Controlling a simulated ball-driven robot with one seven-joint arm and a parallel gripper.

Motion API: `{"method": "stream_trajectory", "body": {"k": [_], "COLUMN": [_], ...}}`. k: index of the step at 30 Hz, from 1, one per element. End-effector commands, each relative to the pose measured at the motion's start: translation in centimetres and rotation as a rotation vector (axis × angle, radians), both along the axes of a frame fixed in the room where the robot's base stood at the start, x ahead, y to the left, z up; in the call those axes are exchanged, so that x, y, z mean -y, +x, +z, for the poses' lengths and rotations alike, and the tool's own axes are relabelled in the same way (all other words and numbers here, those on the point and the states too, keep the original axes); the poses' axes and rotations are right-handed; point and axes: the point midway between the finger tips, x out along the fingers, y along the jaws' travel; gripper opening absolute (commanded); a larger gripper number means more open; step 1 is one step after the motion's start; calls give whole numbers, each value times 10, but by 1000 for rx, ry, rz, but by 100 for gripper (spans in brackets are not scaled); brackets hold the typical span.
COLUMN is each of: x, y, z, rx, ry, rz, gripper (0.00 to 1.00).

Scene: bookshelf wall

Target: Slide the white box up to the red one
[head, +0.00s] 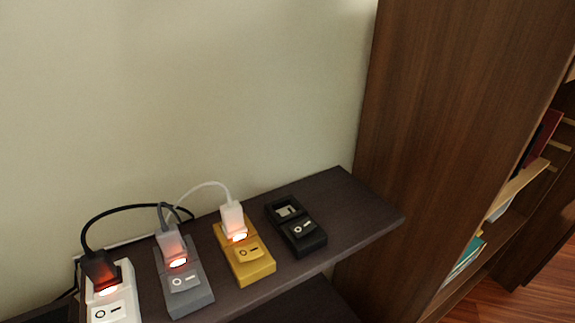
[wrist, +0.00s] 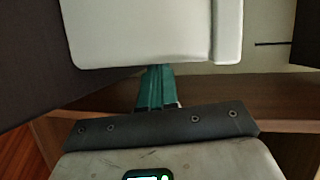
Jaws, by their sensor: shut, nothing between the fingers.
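I cannot make out a red box in either view. Pale parts that look like my own body fill the top and bottom of the wrist view.
On the dark shelf (head: 345,212) stand grey (head: 185,294), yellow (head: 250,267) and black (head: 303,239) switch boxes. Cables arch behind them. A tall brown bookcase side (head: 440,110) rises at the right. Teal books (head: 466,258) stand low there; a teal thing (wrist: 153,88) shows in the wrist view.

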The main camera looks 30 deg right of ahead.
Motion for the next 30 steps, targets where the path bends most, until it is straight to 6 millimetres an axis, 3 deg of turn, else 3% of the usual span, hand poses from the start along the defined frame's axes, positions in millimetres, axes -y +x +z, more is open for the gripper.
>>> {"method": "stream_trajectory", "body": {"k": [10, 30], "x": [-13, 26], "y": [-4, 8], "z": [-1, -1], "rx": [0, -1], "ry": [2, 2], "rz": [2, 0], "gripper": [0, 0]}}
